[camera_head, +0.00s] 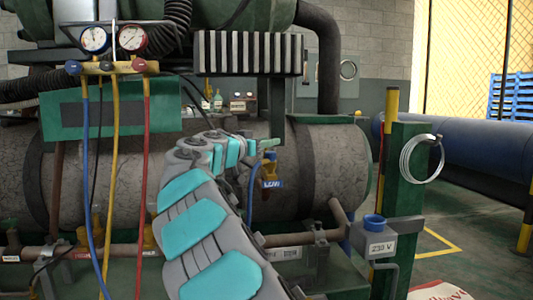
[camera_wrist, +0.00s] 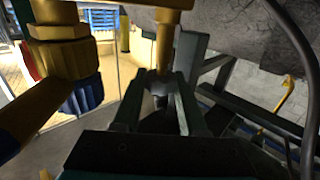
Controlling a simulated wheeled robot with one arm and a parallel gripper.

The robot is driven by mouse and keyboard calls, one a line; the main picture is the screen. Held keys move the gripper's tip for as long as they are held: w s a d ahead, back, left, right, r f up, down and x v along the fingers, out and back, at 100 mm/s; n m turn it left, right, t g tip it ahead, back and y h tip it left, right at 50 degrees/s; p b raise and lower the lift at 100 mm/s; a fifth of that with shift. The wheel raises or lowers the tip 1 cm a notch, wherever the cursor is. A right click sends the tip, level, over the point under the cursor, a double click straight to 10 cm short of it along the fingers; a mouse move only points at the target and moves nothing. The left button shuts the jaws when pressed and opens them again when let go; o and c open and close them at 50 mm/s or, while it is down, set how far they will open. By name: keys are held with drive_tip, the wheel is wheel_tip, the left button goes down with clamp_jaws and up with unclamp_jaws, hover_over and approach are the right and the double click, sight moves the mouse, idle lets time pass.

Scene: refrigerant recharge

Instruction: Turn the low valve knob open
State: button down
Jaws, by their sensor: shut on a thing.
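The low valve (camera_head: 269,169) is a brass fitting with a blue top and a blue label, on the front of the big grey tank. My gripper (camera_head: 262,146) is at this valve, at the end of my arm; its fingertips are hard to make out there. In the wrist view my gripper (camera_wrist: 160,95) has its two dark fingers closed on a small dark grey piece, the low valve knob (camera_wrist: 160,83), at the end of a brass stem (camera_wrist: 165,30). A brass fitting with a blue cap (camera_wrist: 85,97) is left of the fingers, apart from them.
Two gauges (camera_head: 113,39) sit on a manifold with blue, yellow and red hoses hanging at left. A green post (camera_head: 402,185) with a coiled white hose (camera_head: 421,160) and a grey 230 V box (camera_head: 374,240) stand at right. Open floor lies beyond.

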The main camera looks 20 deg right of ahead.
drive_tip(key=shift+n+t+y, duration=0.5)
drive_tip(key=shift+n+t, duration=0.1)
drive_tip(key=shift+t, duration=0.2)
drive_tip(key=shift+c, duration=2.3)
unclamp_jaws()
drive_tip(key=v, duration=0.7)
drive_tip(key=shift+s+a, duration=0.25)
drive_tip(key=shift+a, duration=0.1)
